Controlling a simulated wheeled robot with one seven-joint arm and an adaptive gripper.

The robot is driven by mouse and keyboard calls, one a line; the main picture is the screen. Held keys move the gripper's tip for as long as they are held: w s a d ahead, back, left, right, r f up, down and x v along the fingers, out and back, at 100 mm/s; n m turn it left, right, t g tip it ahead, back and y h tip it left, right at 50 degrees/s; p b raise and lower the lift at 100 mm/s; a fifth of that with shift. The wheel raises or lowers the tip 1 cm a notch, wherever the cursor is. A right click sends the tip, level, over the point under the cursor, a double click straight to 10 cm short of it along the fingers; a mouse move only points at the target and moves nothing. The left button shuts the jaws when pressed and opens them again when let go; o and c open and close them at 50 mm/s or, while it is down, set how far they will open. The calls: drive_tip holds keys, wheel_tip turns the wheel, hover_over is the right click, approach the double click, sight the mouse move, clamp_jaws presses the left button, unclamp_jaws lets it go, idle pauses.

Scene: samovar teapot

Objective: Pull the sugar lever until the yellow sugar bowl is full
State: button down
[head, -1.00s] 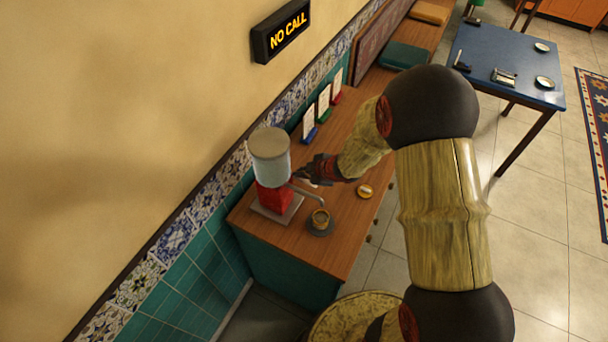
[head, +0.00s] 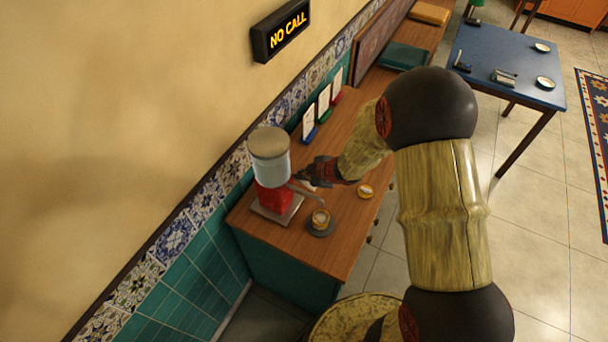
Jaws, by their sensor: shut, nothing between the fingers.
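A sugar dispenser (head: 270,165) with a red base, clear container and beige lid stands on the wooden counter by the wall. A thin grey spout or arm (head: 309,191) reaches from it toward the right. A small yellowish bowl (head: 320,217) sits on a dark round pad (head: 319,231) below the end of that arm. Its inside looks pale; the exact fill level is too small to tell. My gripper (head: 301,177) is shut and holds nothing, at the right side of the dispenser. The lever is not clearly distinguishable, and whether my fingertips touch it cannot be told.
A small round yellow-and-white item (head: 365,191) lies on the counter (head: 345,238) to the right. Several small cards on coloured stands (head: 324,100) line the wall behind. A blue table (head: 508,62) stands at the upper right. The counter's front right part is clear.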

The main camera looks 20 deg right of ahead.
sight(302, 181)
idle(0.3)
drive_tip(key=shift+w+a+r+p, duration=0.1)
drive_tip(key=shift+r+p, duration=1.8)
wheel_tip(302, 181, up, 5)
drive_tip(key=p, duration=0.4)
drive_tip(key=shift+w+a+p, duration=0.1)
drive_tip(key=shift+a+p, duration=0.05)
drive_tip(key=shift+p, duration=0.25)
